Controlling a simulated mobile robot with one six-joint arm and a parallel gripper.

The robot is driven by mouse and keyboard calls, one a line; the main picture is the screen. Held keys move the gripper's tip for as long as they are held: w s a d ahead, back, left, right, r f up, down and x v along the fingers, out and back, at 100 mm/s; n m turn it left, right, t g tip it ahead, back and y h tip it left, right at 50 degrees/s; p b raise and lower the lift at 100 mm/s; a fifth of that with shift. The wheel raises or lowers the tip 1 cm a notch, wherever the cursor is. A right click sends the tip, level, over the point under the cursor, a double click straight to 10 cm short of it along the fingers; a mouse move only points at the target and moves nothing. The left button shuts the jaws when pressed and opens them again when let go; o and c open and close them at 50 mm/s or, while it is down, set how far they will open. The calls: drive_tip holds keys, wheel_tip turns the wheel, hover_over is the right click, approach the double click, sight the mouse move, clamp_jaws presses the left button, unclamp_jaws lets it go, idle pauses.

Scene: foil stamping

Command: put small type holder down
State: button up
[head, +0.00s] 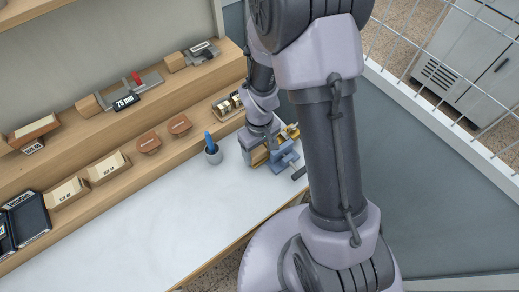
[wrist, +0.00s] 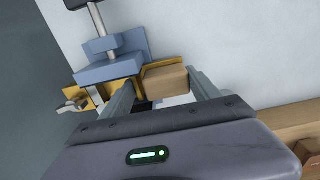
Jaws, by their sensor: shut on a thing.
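The small type holder shows as a tan wooden block (wrist: 166,82) between my two fingers in the wrist view. It also shows in the head view as a wooden block (head: 259,156) under my wrist. My gripper (wrist: 163,88) is shut on it, and the gripper (head: 262,143) is low over the right end of the white worktop in the head view. The holder is close beside a blue stamping press (head: 283,158) with yellow parts; the press (wrist: 112,68) stands just left of it in the wrist view. Its underside and any contact with the worktop or press are hidden.
A grey cup (head: 213,156) with a blue tool stands left of my gripper. Stepped wooden shelves (head: 105,147) behind hold several type holders, wooden blocks and stamps. The white worktop (head: 150,220) is clear at front left. A white wire fence (head: 440,120) stands at right.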

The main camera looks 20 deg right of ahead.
drive_tip(key=o, duration=1.9)
drive_tip(key=shift+f, duration=0.1)
wheel_tip(320, 180, up, 23)
drive_tip(key=s+a+m+t+p, duration=0.1)
drive_tip(key=s+m+t+p, duration=0.15)
drive_tip(key=p, duration=0.25)
drive_tip(key=s+a+r+m+t, duration=0.1)
drive_tip(key=s+r, duration=0.2)
drive_tip(key=s+a+r+m+t+y, duration=0.1)
drive_tip(key=s+r+m, duration=0.1)
drive_tip(key=s+r, duration=0.2)
drive_tip(key=s+a+r+m+t+y, duration=0.1)
drive_tip(key=s+r+m, duration=0.1)
drive_tip(key=s+r, duration=0.1)
drive_tip(key=shift+s+r+m, duration=0.15)
drive_tip(key=shift+r+m, duration=0.1)
drive_tip(key=shift+r, duration=0.35)
drive_tip(key=shift+f, duration=0.1)
